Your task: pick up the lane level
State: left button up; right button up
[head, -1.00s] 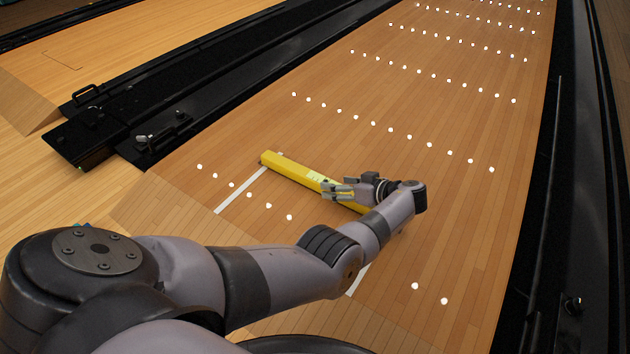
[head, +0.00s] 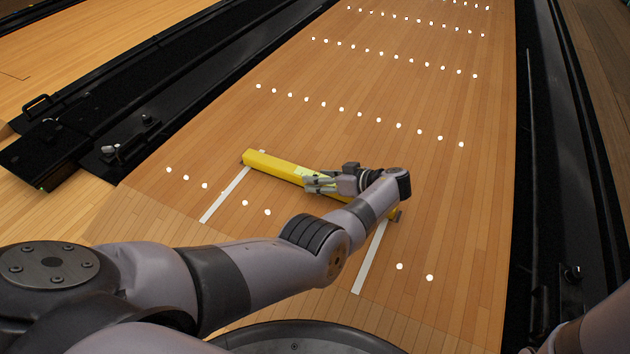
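The lane level (head: 272,167) is a long yellow bar lying across the wooden lane, near two white strips. Its left part shows clearly, with a pale label near the middle. My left arm hides part of its right half, and its dark right end shows beyond the arm. My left gripper (head: 312,184) is over the middle of the level, beside the label. Its fingers look apart; I cannot tell whether they touch the level. My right gripper is not in view; only a piece of my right arm shows at the lower right corner.
The wooden lane (head: 440,200) is flat, with rows of white dots. Black gutters run along its left (head: 200,110) and right (head: 575,150) sides. A black box-like fitting (head: 45,150) stands at the left. The lane beyond the level is clear.

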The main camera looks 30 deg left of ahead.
pick_arm(q)
grip_shut()
dwell(0.4)
